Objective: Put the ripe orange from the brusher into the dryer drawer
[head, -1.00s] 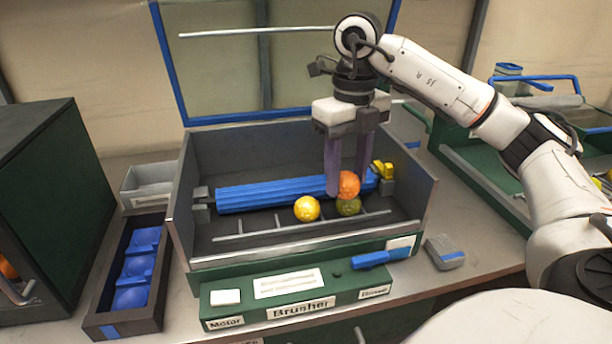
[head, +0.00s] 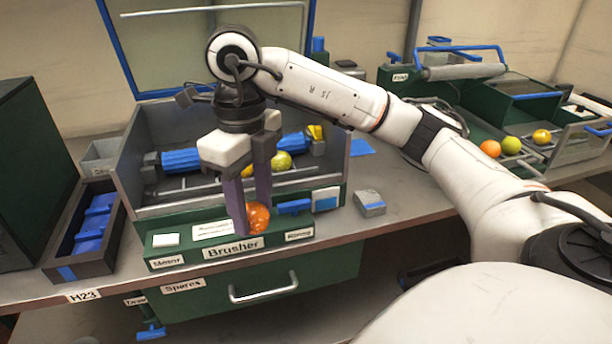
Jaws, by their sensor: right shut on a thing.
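My right gripper (head: 253,232) is shut on the ripe orange (head: 259,216), just in front of the brusher (head: 233,247). It holds the orange low, over the brusher's front panel, with the fingers pointing down. My left gripper is not in view.
An orange fruit (head: 490,149) and a green fruit (head: 511,145) sit at the right machine. A grey block (head: 369,203) lies on the table right of the brusher. A dark bin (head: 87,226) with blue inserts stands left. My right arm spans the middle.

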